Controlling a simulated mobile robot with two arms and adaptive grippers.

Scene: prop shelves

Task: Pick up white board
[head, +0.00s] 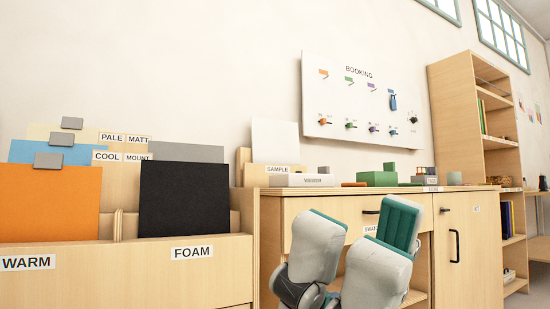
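A plain white board (275,140) stands upright in a wooden holder labelled SAMPLE, on the left end of the wooden counter. My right gripper (361,222) is at the lower middle, in front of the counter's drawers and to the right of and below the board. Its grey fingers with teal pads stand apart, with nothing seen between them. A larger white BOOKING board (350,97) with hooks and tags hangs on the wall behind. My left gripper is not in view.
At left, wooden bins hold an orange board (49,203), a black board (184,199), and blue, cream and grey boards. A white box (304,180) and a green block (376,179) sit on the counter. A tall shelf (457,120) stands at right.

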